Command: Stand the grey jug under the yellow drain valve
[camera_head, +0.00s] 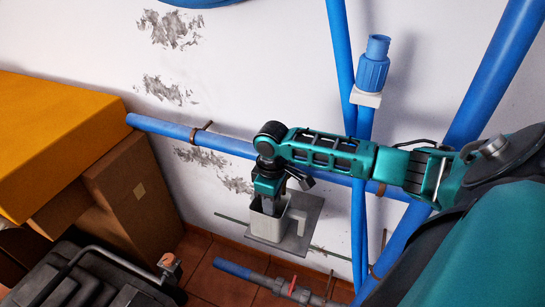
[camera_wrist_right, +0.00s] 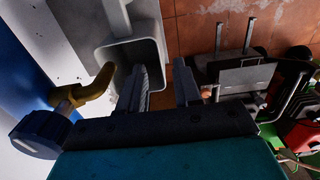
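The grey jug (camera_head: 268,224) stands upright on a small grey plate by the wall, its handle to the right. In the right wrist view its square open mouth (camera_wrist_right: 158,52) shows at upper left. My right gripper (camera_head: 270,207) points down at the jug. In the wrist view the right gripper (camera_wrist_right: 160,85) has its fingers apart, one over the jug's mouth and one outside its wall; I cannot tell whether either touches. The yellow drain valve (camera_wrist_right: 97,86) shows left of the fingers, its tip near the jug's rim. The head view does not show it. My left gripper is not in view.
The grey plate (camera_head: 312,210) lies under the jug. Blue pipes (camera_head: 345,60) run along the wall around my right arm. Cardboard boxes (camera_head: 135,190) and a black case (camera_head: 95,285) stand at left. A red-handled valve (camera_head: 292,284) is on the low pipe.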

